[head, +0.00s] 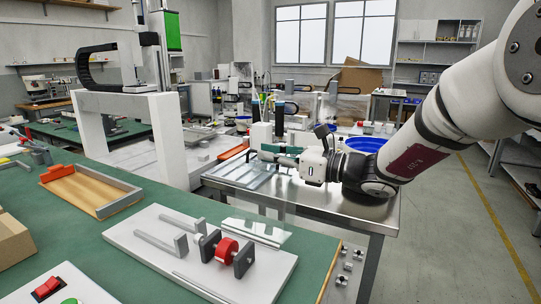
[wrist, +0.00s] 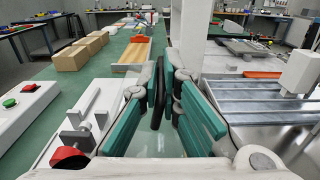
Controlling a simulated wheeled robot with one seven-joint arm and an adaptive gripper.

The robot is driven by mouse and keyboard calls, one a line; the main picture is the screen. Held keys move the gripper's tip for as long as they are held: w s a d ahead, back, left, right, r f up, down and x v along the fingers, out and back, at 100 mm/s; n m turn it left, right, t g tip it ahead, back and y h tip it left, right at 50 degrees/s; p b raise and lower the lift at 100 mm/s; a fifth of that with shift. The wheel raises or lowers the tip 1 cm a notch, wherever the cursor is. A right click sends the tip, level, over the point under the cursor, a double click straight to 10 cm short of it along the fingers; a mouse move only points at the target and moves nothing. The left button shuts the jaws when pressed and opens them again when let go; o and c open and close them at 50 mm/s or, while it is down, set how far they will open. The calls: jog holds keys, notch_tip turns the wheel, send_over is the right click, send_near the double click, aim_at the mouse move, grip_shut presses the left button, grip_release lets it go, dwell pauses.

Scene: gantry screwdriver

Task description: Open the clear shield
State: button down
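The clear shield (head: 262,232) is a see-through pane at the right rear of a white base plate (head: 138,238) in the head view. It looks low and tilted, and its edges are faint. The plate also bears a red round part (head: 227,250) between dark grey blocks, which shows at lower left in the wrist view (wrist: 70,157).
A metal table (head: 345,208) stands right of the green bench (head: 50,215). A white gantry (head: 172,145) rises behind. An orange-ended tray (head: 95,192) and a red and green button box (head: 60,288) lie on the bench. Small metal parts (head: 347,267) lie near its right edge.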

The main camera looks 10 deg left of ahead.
aim_at(262, 171)
jog(key=shift+s+a+r+n+b, duration=0.2)
jog(key=shift+s+n+b, duration=0.2)
jog(key=shift+s, duration=0.2)
jog(key=shift+s+a+r+n+b, duration=0.15)
jog(key=shift+s+a+n+b, duration=0.1)
jog(key=shift+s+n+b, duration=0.25)
jog(key=shift+s+a+r+n+b, duration=0.2)
jog(key=shift+s+n, duration=0.1)
jog(key=shift+s, duration=0.4)
jog(key=c, duration=1.8)
grip_release()
jog(key=shift+o, duration=0.2)
jog(key=v, duration=1.2)
